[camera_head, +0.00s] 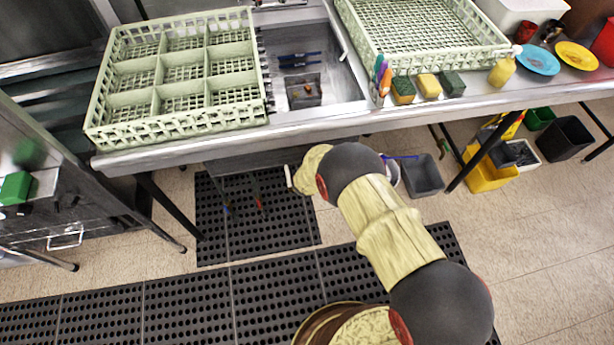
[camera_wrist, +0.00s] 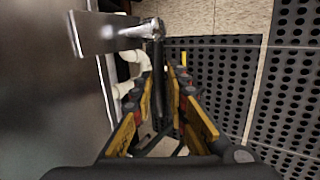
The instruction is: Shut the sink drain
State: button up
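The sink basin (camera_head: 315,65) is set in the steel counter between two green racks, and a square strainer or drain part (camera_head: 303,91) shows on its floor. In the wrist view, a flat metal lever or bracket (camera_wrist: 105,33) juts left from the top of a dark upright rod (camera_wrist: 157,55). I cannot tell if this is the drain handle. My gripper (camera_wrist: 161,80) is open, with its yellow-and-black fingers on either side of the rod's line. Contact is not clear. In the head view, my arm reaches to the counter's front underside, and the fingers are not clearly visible.
A divided rack (camera_head: 180,118) and an open rack (camera_head: 400,70) flank the sink. Sponges (camera_head: 428,86) and a yellow bottle (camera_head: 502,70) stand right. Below are black floor mats (camera_head: 190,300) and a grey bin (camera_head: 424,176). White pipe (camera_wrist: 132,75) runs near my left finger.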

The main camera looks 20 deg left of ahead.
jog(key=shift+o, duration=1.2)
jog(key=shift+r, duration=0.1)
jog(key=shift+s+r, duration=0.25)
jog(key=shift+r, duration=0.25)
jog(key=v, duration=1)
jog(key=shift+s+d+r, duration=0.15)
jog(key=shift+s+r, duration=0.1)
